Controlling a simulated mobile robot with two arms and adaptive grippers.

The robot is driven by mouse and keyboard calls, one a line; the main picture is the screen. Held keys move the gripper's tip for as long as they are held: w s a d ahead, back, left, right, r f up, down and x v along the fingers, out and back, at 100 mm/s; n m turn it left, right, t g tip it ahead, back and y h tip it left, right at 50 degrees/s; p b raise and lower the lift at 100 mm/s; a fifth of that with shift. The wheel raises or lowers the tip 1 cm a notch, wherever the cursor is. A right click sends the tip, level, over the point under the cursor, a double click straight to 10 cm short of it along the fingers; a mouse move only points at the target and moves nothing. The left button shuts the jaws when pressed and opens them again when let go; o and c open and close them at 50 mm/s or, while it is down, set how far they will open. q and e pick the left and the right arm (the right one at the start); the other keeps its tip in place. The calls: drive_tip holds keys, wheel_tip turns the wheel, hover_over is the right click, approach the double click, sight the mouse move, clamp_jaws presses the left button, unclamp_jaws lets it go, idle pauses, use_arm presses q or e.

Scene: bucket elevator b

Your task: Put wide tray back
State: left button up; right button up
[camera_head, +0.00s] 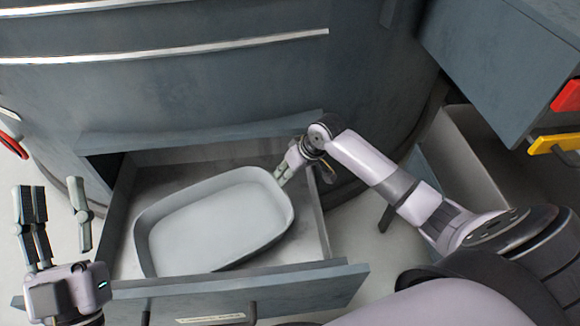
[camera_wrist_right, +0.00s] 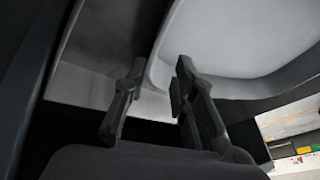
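The wide tray (camera_head: 205,226) is light grey and shallow, with rounded corners and a raised rim. It lies askew inside the open drawer (camera_head: 318,225), and looks empty. My right gripper (camera_head: 284,174) is at the tray's far right corner. In the right wrist view its two fingers (camera_wrist_right: 150,92) are spread apart, with the tray's corner (camera_wrist_right: 240,35) just beyond them; whether they touch the rim I cannot tell. My left gripper (camera_head: 56,198) is open and empty, left of the drawer and apart from the tray.
The grey cabinet (camera_head: 190,85) with long metal handles rises behind the drawer. The drawer's front panel (camera_head: 300,290) faces me. At the right stand another grey unit (camera_head: 490,65) and an open bin (camera_head: 470,150). A red tool and a yellow tool (camera_head: 555,143) are at the right edge.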

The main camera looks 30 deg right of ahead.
use_arm(q)
drive_tip(key=shift+w+f+g, duration=0.4)
drive_tip(key=shift+f+g, duration=0.05)
drive_tip(key=shift+f, duration=0.2)
drive_tip(key=shift+w+f+g, duration=0.35)
drive_tip(key=shift+f+g, duration=0.1)
drive_tip(key=shift+f, duration=0.2)
